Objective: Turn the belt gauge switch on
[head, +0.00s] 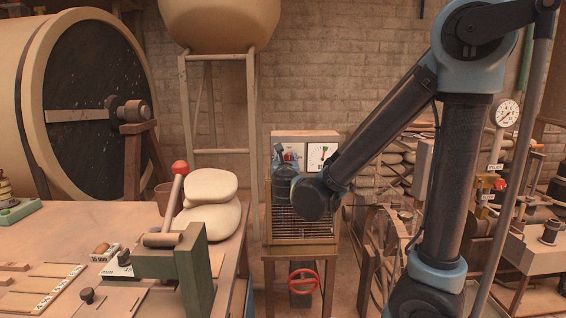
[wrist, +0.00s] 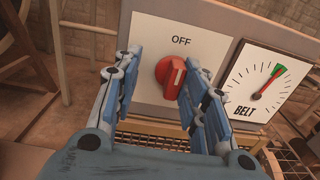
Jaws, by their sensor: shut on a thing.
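The belt gauge switch is a red rotary knob (wrist: 171,76) on a white plate (wrist: 148,62) marked OFF above it. A white mark on the knob stands nearly upright, a little to the right of its middle. My gripper (wrist: 168,84) has its blue fingers on either side of the knob and is shut on it. The BELT dial (wrist: 262,88) is right of the switch, with a red needle pointing up and right near a green band. In the head view, the dial (head: 320,157) shows on the box, and my wrist hides most of the switch.
The switch box stands on a wire-fronted cabinet (head: 300,232) with a red handwheel (head: 303,281) below. A workbench with stacked pale sacks (head: 210,205) is to the left. Pipes and a round pressure gauge (head: 507,113) are at the right. A brick wall is behind.

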